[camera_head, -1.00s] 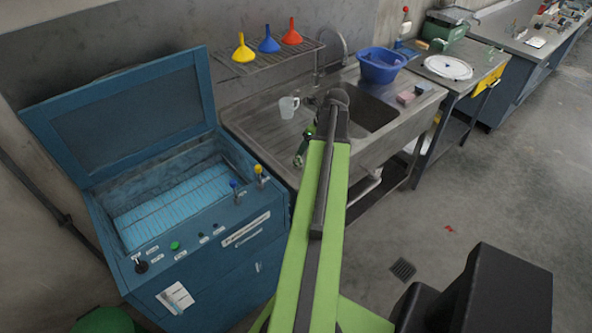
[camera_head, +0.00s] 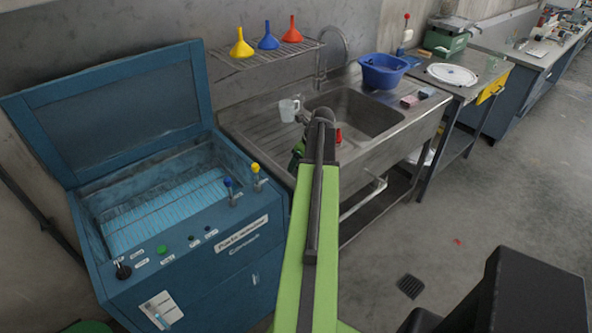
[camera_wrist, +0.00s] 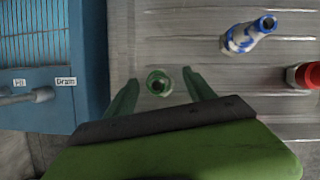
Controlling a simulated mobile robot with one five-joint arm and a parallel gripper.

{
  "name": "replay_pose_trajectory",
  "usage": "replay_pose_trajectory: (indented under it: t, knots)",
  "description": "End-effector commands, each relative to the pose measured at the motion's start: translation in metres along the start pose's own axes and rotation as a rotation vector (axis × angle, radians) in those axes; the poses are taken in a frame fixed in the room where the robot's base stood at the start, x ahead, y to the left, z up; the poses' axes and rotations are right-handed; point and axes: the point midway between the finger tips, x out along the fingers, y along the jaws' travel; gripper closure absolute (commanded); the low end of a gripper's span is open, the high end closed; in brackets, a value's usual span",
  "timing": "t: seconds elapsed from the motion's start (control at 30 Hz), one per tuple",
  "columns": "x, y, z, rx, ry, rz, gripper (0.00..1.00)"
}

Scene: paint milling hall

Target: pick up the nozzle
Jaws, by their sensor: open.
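In the wrist view a small round green piece with a dark hole (camera_wrist: 158,83) stands on the ribbed steel drainboard (camera_wrist: 225,105), seen from above; it looks like a nozzle. My gripper (camera_wrist: 160,76) is open, with one green finger on each side of this piece and a gap on both sides. A blue-and-white piece with an open blue end (camera_wrist: 248,35) lies to the upper right, and a red-and-metal piece (camera_wrist: 304,75) is at the right edge. In the head view my arm hides the green piece; a red piece (camera_head: 339,136) shows beside my wrist.
The blue parts washer (camera_head: 180,235), lid up, stands left of the sink (camera_head: 352,112). A white mug (camera_head: 289,109) is on the drainboard behind my wrist. A blue basin (camera_head: 382,71) is at the sink's back. Funnels sit on a wire rack (camera_head: 268,55) above.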

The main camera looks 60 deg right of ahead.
Motion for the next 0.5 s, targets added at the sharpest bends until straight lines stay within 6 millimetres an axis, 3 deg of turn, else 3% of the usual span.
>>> replay_pose_trajectory:
  t: [0.07,0.5]
  knots:
    - [-0.0016,0.0000,0.0004,0.000,0.000,0.000,0.37]
    - [-0.0018,-0.0004,-0.0001,0.001,0.000,0.000,0.95]
